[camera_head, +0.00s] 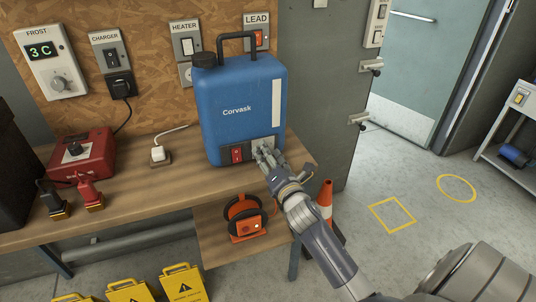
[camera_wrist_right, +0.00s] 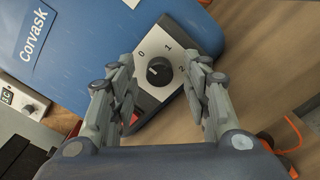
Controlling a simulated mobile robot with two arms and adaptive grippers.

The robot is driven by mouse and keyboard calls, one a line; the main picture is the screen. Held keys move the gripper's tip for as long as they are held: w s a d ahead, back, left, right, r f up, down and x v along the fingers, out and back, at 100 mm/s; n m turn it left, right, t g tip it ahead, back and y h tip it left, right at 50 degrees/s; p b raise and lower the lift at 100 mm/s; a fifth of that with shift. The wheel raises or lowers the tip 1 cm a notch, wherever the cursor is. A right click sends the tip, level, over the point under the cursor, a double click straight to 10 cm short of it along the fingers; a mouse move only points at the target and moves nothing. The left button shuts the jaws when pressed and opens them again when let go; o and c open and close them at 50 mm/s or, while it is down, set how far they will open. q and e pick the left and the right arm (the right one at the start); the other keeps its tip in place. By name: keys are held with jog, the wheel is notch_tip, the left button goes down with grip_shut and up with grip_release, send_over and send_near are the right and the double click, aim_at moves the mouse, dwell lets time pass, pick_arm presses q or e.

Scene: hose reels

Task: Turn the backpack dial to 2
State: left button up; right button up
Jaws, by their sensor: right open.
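The blue backpack tank (camera_head: 240,90), labelled Corvask, stands upright on the wooden bench. Its black dial (camera_wrist_right: 159,71) sits on a light plate marked 0, 1 and 2 in the right wrist view. A small light mark shows on the knob, but I cannot tell for sure which number it points to. My right gripper (camera_head: 266,154) is at the lower front of the tank and hides most of the dial in the head view. In the wrist view its open fingers (camera_wrist_right: 160,84) stand either side of the dial, apparently without touching it. My left gripper is not in view.
A red switch (camera_head: 237,154) is left of the dial. A red box (camera_head: 84,156) and battery clamps (camera_head: 90,194) lie on the bench at left. An orange hose reel (camera_head: 245,217) is on the lower shelf; a traffic cone (camera_head: 325,198) stands right of it.

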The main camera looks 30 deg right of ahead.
jog(key=shift+w, duration=0.15)
grip_shut()
